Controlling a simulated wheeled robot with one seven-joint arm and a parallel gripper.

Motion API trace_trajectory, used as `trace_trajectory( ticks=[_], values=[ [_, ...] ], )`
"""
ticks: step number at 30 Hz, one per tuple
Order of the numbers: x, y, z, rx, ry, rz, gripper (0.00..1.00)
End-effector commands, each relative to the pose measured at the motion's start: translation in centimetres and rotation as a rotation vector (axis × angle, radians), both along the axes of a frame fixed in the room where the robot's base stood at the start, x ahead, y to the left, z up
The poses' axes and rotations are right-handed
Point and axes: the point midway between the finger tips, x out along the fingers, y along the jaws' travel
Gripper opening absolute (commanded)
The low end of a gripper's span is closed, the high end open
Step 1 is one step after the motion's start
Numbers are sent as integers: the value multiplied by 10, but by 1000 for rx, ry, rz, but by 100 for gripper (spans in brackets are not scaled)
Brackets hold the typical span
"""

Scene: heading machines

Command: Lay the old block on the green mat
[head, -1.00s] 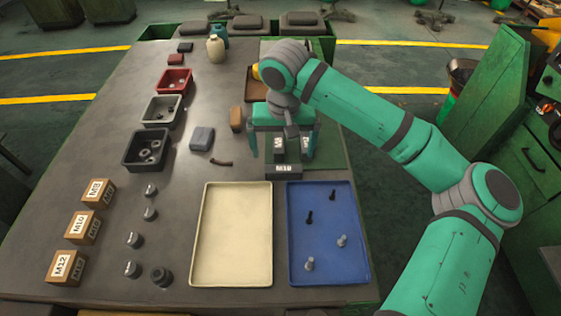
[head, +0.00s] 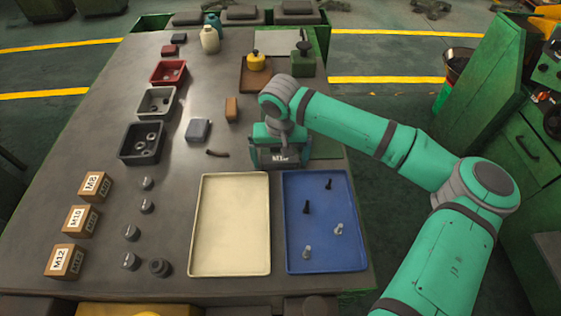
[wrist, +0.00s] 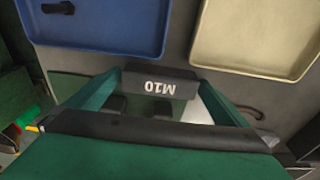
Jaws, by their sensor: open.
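Two dark shapes show between the fingers, behind the block. The green mat (head: 327,147) is at the right table edge, partly hidden by my arm. Which block is the old one is not clear.
A cream tray (head: 232,225) and a blue tray (head: 320,235) holding several bolts lie in front of the block. Dark, grey and red bins (head: 142,143) stand to the left. A brown tray (head: 254,87) with a yellow-topped item is behind my gripper.

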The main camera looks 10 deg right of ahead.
Motion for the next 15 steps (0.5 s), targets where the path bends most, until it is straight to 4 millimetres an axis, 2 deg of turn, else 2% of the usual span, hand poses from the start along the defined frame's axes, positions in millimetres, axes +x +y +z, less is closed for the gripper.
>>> trace_trajectory(
  ticks=[5, 12, 15],
  values=[
    [0, 0, 0, 0, 0, 0, 98],
    [1, 0, 1, 0, -2, 0, 40],
    [1, 0, 1, 0, -2, -1, 39]
  ],
)
